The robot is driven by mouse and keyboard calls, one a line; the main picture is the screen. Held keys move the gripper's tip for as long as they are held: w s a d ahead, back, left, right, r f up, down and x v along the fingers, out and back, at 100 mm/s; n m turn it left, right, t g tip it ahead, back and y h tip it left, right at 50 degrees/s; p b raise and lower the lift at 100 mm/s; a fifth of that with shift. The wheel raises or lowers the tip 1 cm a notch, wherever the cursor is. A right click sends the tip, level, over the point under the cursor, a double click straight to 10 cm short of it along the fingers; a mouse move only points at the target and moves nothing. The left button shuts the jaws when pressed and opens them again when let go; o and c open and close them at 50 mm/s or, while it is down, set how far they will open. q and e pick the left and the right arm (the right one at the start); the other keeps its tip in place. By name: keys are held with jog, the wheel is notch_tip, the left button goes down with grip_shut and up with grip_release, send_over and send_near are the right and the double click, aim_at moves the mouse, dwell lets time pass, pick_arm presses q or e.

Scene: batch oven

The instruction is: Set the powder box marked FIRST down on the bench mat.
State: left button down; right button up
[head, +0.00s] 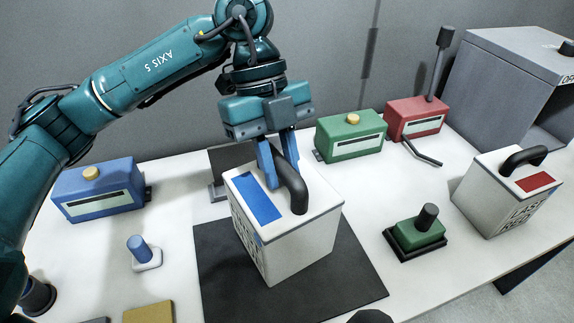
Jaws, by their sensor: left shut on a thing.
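A white powder box (300,245) with a blue label on top and a black arched handle is over the dark bench mat (222,295) at the centre of the head view. Dark lettering on its left side is too slanted to read. My left gripper (281,170) is above the box, its blue fingers shut on the handle. The box looks upright; I cannot tell whether its base touches the mat. It hides the mat's middle and back.
A second white box (480,205) with a red label, marked LAST, stands at the right. Blue (98,192), green (350,138) and red (415,118) units line the back. A green block with a black knob (416,236) sits right of the mat. A grey oven (500,85) is back right.

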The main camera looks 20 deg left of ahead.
pick_arm(q)
jog(key=shift+w+r+n, duration=0.2)
jog(key=shift+w+n, duration=0.05)
jog(key=shift+n, duration=0.05)
pick_arm(e)
jog(key=shift+w, duration=0.2)
pick_arm(q)
jog(key=shift+s, duration=0.1)
pick_arm(e)
jog(key=shift+s, duration=0.2)
